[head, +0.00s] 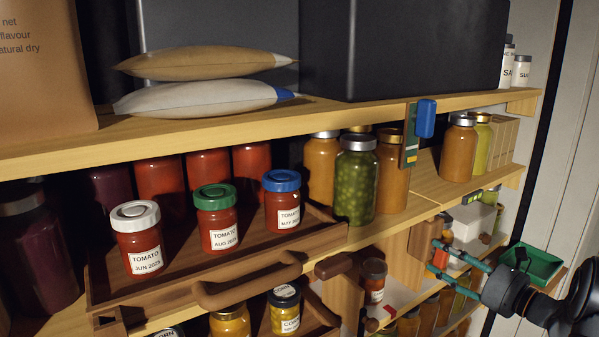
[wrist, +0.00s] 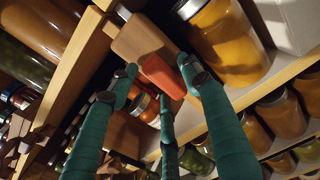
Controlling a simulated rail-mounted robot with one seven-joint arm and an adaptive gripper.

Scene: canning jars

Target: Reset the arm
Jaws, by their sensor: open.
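My gripper (head: 437,257) is at the lower right in the head view, with its teal fingers pointing left toward the shelves. In the wrist view the fingers of my gripper (wrist: 160,82) are spread apart, and nothing is clasped between them. An orange-red block (wrist: 160,76) shows beyond the fingertips against a wooden piece (wrist: 140,42); whether a finger touches it I cannot tell. Part of the arm behind the gripper is cut off by the right edge of the head view.
Three tomato jars with white (head: 138,240), green (head: 217,220) and blue (head: 282,203) lids stand on a wooden tray (head: 190,290). A green-filled jar (head: 356,180) stands right of them. A green bin (head: 532,264) is beside my gripper. Shelf boards and jars crowd the fingers.

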